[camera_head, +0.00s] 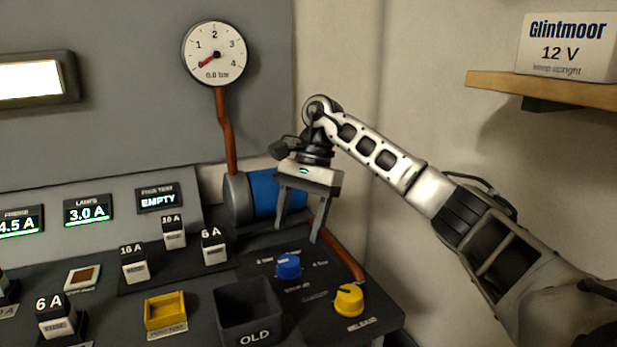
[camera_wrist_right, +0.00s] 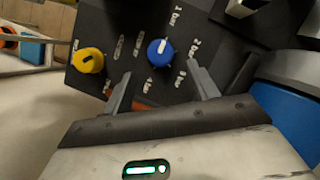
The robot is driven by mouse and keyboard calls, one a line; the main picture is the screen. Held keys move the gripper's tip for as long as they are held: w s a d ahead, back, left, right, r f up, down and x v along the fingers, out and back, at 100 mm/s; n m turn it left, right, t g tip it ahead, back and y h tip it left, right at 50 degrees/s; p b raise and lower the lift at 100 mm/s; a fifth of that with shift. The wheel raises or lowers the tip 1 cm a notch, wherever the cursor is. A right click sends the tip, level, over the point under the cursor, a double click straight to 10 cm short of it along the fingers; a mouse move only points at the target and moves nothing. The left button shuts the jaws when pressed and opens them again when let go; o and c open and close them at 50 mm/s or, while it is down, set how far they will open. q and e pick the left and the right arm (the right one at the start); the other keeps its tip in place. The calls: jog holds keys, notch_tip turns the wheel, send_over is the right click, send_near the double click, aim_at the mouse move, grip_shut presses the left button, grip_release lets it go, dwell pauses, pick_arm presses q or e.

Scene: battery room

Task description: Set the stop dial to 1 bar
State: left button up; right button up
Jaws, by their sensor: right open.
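The blue stop dial (camera_head: 288,266) sits on the dark panel, left of the yellow release knob (camera_head: 349,300). In the right wrist view the blue dial (camera_wrist_right: 160,53) has bar labels around it and a white pointer mark tilted up and right; I cannot tell exactly which label it meets. My right gripper (camera_head: 298,232) is open and empty, pointing down above and behind the dial. In the right wrist view its fingers (camera_wrist_right: 161,83) spread to either side below the dial, apart from it. The round gauge (camera_head: 214,54) reads 0.0 bar. My left gripper is not in view.
A blue and grey cylinder (camera_head: 262,194) lies right behind the gripper, with a copper pipe (camera_head: 223,122) up to the gauge. A black OLD bin (camera_head: 247,309), a yellow tray (camera_head: 165,310) and several labelled fuses stand left of the dials. A shelf (camera_head: 540,90) is at right.

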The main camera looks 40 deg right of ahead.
pick_arm(q)
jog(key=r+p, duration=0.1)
jog(key=p, duration=0.2)
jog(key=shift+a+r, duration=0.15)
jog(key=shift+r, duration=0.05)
pick_arm(e)
jog(key=v, duration=0.9)
jog(key=shift+r, duration=0.25)
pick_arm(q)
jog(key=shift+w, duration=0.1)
